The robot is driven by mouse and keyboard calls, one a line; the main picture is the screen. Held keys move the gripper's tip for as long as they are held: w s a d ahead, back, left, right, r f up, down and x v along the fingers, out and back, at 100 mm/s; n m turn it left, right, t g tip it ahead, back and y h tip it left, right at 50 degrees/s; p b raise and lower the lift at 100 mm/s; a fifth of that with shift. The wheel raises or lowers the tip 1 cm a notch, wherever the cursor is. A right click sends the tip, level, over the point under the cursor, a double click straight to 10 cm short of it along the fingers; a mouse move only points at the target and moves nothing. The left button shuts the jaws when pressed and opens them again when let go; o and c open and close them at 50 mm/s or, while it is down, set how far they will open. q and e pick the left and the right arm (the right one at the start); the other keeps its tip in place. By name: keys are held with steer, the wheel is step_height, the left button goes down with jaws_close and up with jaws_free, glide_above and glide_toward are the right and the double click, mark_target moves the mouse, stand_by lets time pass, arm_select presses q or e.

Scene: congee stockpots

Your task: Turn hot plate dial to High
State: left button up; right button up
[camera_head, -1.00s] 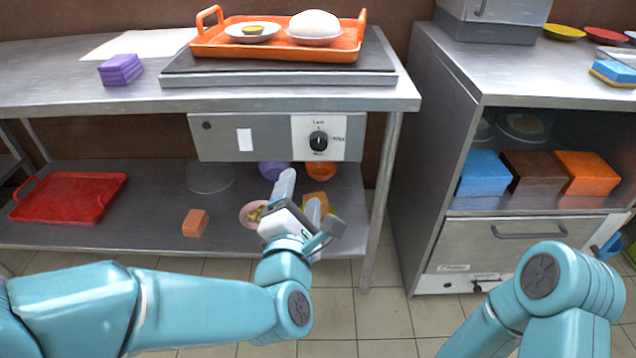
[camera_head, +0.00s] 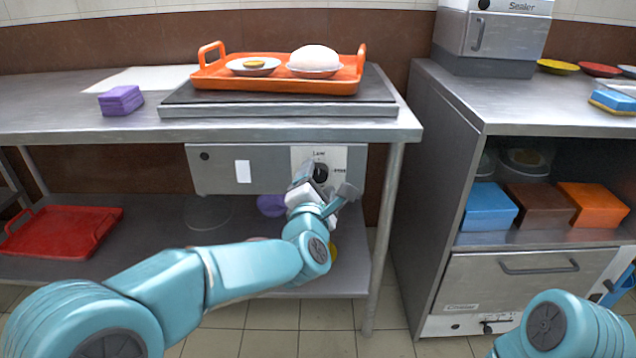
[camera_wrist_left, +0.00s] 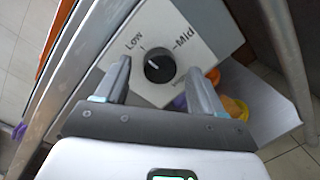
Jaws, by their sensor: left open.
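The black dial (camera_head: 321,171) sits on a white panel on the front of the control box (camera_head: 220,178) under the steel table. The hot plate (camera_head: 280,110) lies on the table above. My right gripper is out of view.
An orange tray (camera_head: 275,86) with a bowl and a small dish stands on the hot plate. A purple sponge block (camera_head: 121,100) lies to its left. A red tray (camera_head: 60,232) is on the lower shelf. A steel cabinet (camera_head: 520,280) stands at the right.

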arm_select(q)
steer(key=shift+w, duration=0.5)
steer(key=c, duration=1.1)
steer(key=shift+o, duration=0.2)
